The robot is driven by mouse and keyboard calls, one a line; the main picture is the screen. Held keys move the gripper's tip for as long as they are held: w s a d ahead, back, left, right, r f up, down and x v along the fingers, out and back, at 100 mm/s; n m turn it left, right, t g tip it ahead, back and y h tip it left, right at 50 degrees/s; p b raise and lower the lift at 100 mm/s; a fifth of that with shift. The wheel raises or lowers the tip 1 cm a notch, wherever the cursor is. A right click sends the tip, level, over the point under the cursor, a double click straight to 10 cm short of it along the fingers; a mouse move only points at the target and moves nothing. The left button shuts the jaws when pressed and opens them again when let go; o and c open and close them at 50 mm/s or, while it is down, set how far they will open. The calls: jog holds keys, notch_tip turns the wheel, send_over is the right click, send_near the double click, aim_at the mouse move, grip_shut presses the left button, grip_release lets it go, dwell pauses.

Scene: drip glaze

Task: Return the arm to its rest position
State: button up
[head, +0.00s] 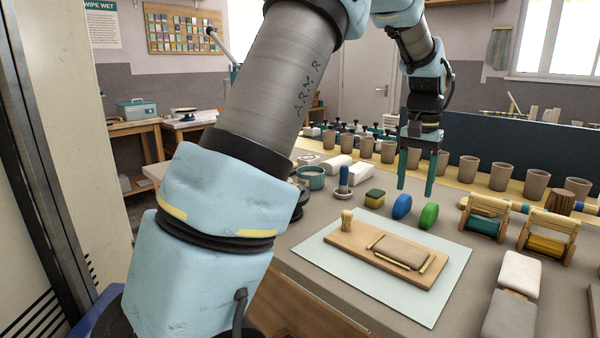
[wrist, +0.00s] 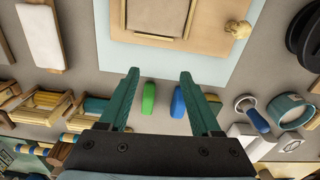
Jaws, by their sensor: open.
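My gripper (head: 414,190) hangs from my arm above the work table, its two green fingers pointing down. It is open and empty. In the wrist view my gripper (wrist: 161,78) shows its fingers spread apart. A blue disc (head: 402,207) and a green disc (head: 428,216) stand on the table below it. Between the fingers in the wrist view are the green disc (wrist: 149,99) and the blue disc (wrist: 178,102). My upper arm links cross the head view from lower left to top.
A wooden board (head: 345,240) with a brush and a tan pad lies on a pale mat (head: 330,273). A row of brown cups (head: 469,168) stands behind. Wooden roller holders (head: 487,222) stand at right. A teal-banded pot (head: 311,177) and a sponge (head: 375,198) sit to the left of the discs.

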jog(key=a+f+n, duration=0.2)
jog(key=a, duration=0.6)
jog(key=a+f+n, duration=0.1)
jog(key=a+f, duration=0.1)
jog(key=a, duration=0.7)
jog(key=s+a+f+n, duration=0.2)
jog(key=s+a, duration=0.3)
jog(key=a, duration=0.2)
jog(key=s+a+f+n+t, duration=0.1)
jog(key=s+a+f, duration=0.1)
jog(key=s+a, duration=0.4)
jog(key=shift+s+a+f+n, duration=0.15)
jog(key=shift+a+f+n, duration=0.25)
jog(key=shift+a, duration=0.85)
